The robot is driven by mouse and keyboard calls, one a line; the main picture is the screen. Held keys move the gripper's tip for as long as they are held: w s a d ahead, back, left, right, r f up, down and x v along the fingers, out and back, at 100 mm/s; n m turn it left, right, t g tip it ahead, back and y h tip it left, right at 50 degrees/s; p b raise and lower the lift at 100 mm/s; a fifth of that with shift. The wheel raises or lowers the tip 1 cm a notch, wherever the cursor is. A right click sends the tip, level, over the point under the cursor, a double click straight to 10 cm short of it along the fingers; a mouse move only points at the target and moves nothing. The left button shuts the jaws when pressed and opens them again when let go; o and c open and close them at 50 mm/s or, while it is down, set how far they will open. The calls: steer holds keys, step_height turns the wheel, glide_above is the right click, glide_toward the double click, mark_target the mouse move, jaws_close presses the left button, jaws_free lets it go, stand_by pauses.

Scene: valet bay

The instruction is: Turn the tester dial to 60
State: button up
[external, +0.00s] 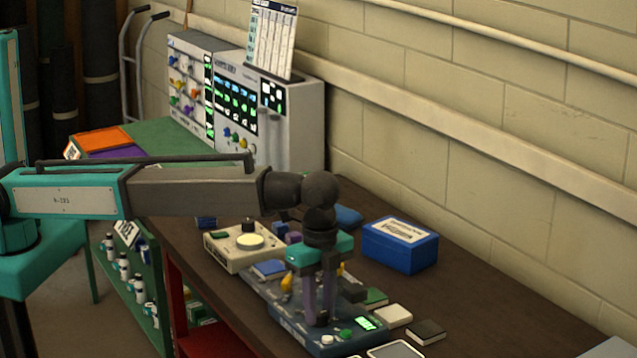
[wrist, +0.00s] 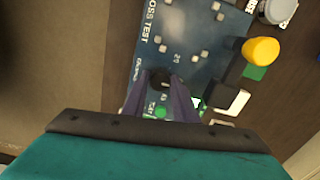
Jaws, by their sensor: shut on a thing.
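The tester (external: 288,318) is a grey-blue panel on the dark bench, with a small lit green display (external: 367,323). In the wrist view, its panel (wrist: 190,45) shows the words "LOSS TEST" and a "20" mark near a dark round dial (wrist: 160,78). My gripper (external: 318,318) points straight down over the tester with its purple-grey fingers at the panel. In the wrist view, my gripper (wrist: 162,92) is shut on the dial, with a finger on each side. The fingers hide part of the dial, and its pointer setting cannot be read.
A blue box (external: 400,246) stands behind the tester. A beige device with a round plate (external: 243,255) is to its left. A yellow knob (wrist: 260,51) is near the tester in the wrist view. Small white (external: 391,315) and dark (external: 426,332) blocks lie to its right.

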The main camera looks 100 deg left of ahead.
mark_target(320, 313)
steer(key=o, duration=1)
steer(key=shift+o, duration=0.2)
steer(key=shift+r, duration=0.15)
step_height(320, 313, up, 14)
steer(key=p, duration=0.7)
steer(key=shift+f+p, duration=0.25)
steer(key=shift+p, duration=0.1)
